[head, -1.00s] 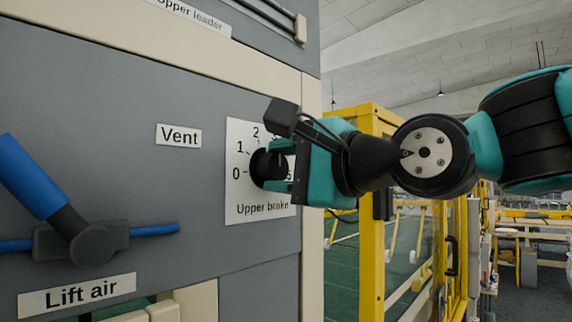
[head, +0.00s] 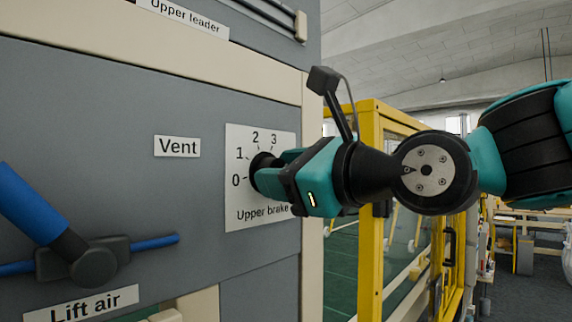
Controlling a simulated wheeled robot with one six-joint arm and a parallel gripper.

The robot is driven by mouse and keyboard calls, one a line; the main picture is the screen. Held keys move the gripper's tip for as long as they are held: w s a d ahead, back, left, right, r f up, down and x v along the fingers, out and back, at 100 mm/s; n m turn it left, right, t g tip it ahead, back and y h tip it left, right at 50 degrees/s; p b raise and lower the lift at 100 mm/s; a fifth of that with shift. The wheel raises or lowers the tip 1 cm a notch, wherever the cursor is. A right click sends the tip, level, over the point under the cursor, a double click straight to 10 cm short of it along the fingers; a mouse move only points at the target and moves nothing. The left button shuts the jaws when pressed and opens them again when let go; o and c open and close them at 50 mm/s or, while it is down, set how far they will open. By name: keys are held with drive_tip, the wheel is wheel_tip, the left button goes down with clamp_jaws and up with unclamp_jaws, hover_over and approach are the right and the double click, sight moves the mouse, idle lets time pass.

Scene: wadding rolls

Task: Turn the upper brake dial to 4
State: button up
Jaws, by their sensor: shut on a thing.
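The upper brake dial (head: 261,168) is a round black knob on a white plate (head: 238,208) lettered "Upper brake". The numbers 0, 1, 2 and 3 show on the plate's left and top. The right part of the scale is hidden behind my gripper. My gripper (head: 272,177) reaches in from the right and is shut on the dial, with its body rolled over. The dial's pointer is hidden, so its setting cannot be read.
A blue-handled lever (head: 50,215) stands at the lower left above the "Lift air" label (head: 80,304). A "Vent" label (head: 177,146) is left of the plate. A yellow-framed glazed guard (head: 370,230) stands behind my arm at the right.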

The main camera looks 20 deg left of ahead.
drive_tip(key=shift+r+m, duration=0.1)
drive_tip(key=shift+m, duration=0.7)
drive_tip(key=shift+p, duration=0.3)
drive_tip(key=o, duration=0.9)
drive_tip(key=shift+a, duration=0.1)
drive_tip(key=b+v, duration=0.4)
drive_tip(key=v, duration=1.3)
drive_tip(key=shift+d, duration=0.2)
